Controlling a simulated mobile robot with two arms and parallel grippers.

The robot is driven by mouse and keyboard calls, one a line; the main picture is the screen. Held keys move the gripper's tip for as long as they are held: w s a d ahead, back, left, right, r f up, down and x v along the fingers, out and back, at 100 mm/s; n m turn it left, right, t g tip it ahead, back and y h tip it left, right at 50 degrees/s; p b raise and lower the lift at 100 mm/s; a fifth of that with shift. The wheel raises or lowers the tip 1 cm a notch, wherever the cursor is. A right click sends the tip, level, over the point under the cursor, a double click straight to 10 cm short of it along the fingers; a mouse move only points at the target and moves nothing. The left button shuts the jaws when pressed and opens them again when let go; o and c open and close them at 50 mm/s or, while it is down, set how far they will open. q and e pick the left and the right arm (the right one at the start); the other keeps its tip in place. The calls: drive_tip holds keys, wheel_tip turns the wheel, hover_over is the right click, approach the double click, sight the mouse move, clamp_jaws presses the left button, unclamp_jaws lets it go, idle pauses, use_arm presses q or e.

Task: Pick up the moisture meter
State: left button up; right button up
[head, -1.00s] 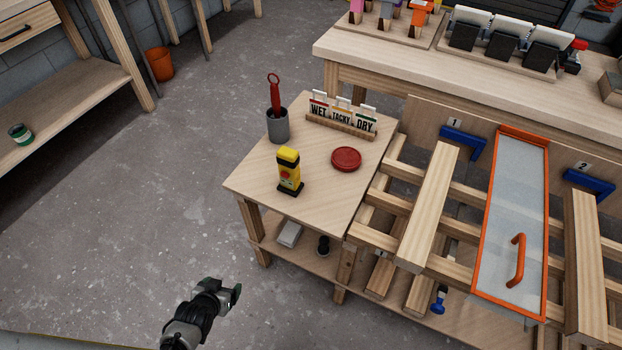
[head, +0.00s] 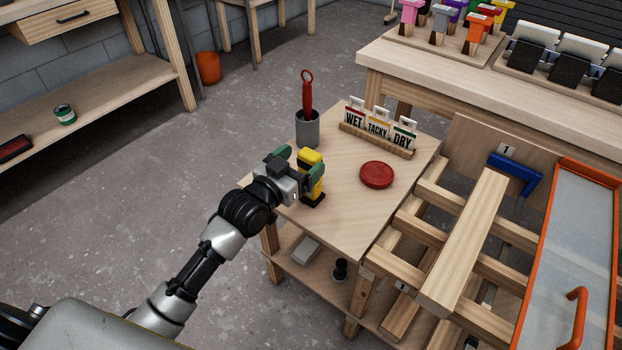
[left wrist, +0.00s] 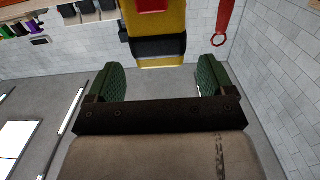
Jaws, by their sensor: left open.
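The moisture meter (head: 311,158) is yellow and black and stands upright on the small wooden table, near its left edge. My left gripper (head: 301,162) is at the meter's left side, with green-padded fingers spread and one of them covering part of the meter in the head view. In the left wrist view the meter (left wrist: 156,20) appears at the top middle, in line with the gap between the open fingers (left wrist: 159,79). Nothing is held; no finger visibly touches the meter. How far it reaches between the fingers is unclear. My right gripper is not in view.
A grey cup (head: 307,130) with a red-handled tool (head: 307,92) stands behind the meter. A WET/TACKY/DRY card rack (head: 378,140) and a red round lid (head: 377,174) lie to the right. The small table's front (head: 340,225) is clear. Slatted racks stand at the right.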

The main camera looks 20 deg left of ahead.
sight(314, 152)
use_arm(q)
drive_tip(key=x, duration=0.2)
drive_tip(key=b+x, duration=0.1)
drive_tip(key=x, duration=0.1)
drive_tip(key=shift+w+f, duration=0.15)
drive_tip(key=shift+f, duration=0.25)
drive_tip(key=shift+w+d, duration=0.2)
drive_tip(key=shift+w, duration=0.3)
drive_tip(key=shift+r, duration=0.1)
drive_tip(key=c, duration=1)
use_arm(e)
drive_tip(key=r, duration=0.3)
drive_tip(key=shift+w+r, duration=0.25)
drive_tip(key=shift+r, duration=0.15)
use_arm(q)
drive_tip(key=s+d+r+p, duration=0.1)
drive_tip(key=d+r, duration=0.2)
drive_tip(key=s+d+r+p, duration=0.1)
drive_tip(key=s+d+r, duration=0.1)
drive_tip(key=d+r, duration=0.2)
drive_tip(key=s+d+r+p, duration=0.1)
drive_tip(key=d+r, duration=0.2)
drive_tip(key=r, duration=0.1)
drive_tip(key=shift+s+d+p, duration=0.3)
drive_tip(key=shift+s+d, duration=0.05)
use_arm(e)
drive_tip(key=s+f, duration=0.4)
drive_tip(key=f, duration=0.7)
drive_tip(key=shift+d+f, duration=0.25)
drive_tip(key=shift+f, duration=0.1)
